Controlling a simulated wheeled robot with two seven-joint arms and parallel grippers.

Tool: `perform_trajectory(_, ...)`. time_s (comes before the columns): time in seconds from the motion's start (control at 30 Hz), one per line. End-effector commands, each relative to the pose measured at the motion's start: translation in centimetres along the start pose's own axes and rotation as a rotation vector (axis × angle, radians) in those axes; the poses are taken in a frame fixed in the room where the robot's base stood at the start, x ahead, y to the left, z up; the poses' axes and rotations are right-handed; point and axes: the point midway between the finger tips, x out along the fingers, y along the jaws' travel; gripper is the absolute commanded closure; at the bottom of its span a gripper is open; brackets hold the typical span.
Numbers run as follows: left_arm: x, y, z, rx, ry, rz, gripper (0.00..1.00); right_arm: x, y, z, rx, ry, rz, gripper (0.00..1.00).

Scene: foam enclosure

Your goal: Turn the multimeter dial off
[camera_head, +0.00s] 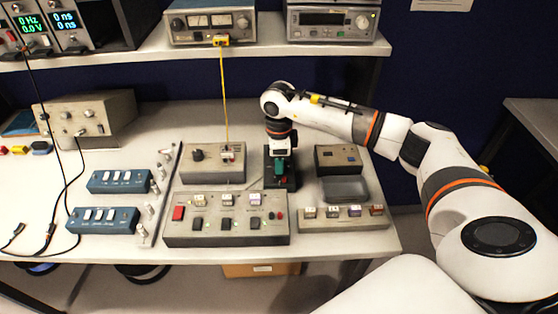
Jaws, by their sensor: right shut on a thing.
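A dark upright device that looks like the multimeter (290,184) stands on the white bench, right of the middle. My right arm reaches in from the right, and its wrist points down over the device. My right gripper (280,171) is at the device's face and is shut, apparently on the dial. The gripper hides the dial, so its setting cannot be read. My left gripper is not in view.
Left of the multimeter is a grey box with a knob (209,172) and a yellow cable. In front is a panel with a red switch (215,236). Close on the right stand a small dark-topped box (338,158) and a connector strip (343,225). A shelf (270,52) holds instruments above.

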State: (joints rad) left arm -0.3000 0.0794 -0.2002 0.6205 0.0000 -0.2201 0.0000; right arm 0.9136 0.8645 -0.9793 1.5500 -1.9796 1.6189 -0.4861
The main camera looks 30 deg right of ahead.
Motion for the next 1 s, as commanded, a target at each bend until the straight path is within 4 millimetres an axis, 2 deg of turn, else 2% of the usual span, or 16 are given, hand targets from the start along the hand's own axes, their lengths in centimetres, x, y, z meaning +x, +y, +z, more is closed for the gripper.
perform_trajectory(0.03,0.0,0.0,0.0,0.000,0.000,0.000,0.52,-0.2,0.1,0.0,0.000,0.003,0.004,0.96)
perform_trajectory(0.07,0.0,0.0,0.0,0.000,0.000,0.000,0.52,-0.2,0.1,0.0,0.000,0.003,0.004,0.71)
perform_trajectory(0.17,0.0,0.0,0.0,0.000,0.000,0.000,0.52,-0.2,0.1,0.0,0.000,0.002,0.004,0.54)
perform_trajectory(0.2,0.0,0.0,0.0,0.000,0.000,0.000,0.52,-0.1,0.1,0.0,0.001,0.002,0.003,0.52)
perform_trajectory(0.47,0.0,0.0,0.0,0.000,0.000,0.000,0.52,-0.1,0.1,0.0,0.001,0.001,0.002,0.52)
perform_trajectory(0.57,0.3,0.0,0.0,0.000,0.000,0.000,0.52,-0.7,0.1,-0.1,0.001,0.003,0.003,0.52)
perform_trajectory(0.67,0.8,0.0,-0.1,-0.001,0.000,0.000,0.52,-2.0,0.2,0.0,0.001,0.003,0.006,0.52)
perform_trajectory(1.0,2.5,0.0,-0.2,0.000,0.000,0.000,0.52,-9.1,0.1,-0.1,0.001,0.003,0.007,0.52)
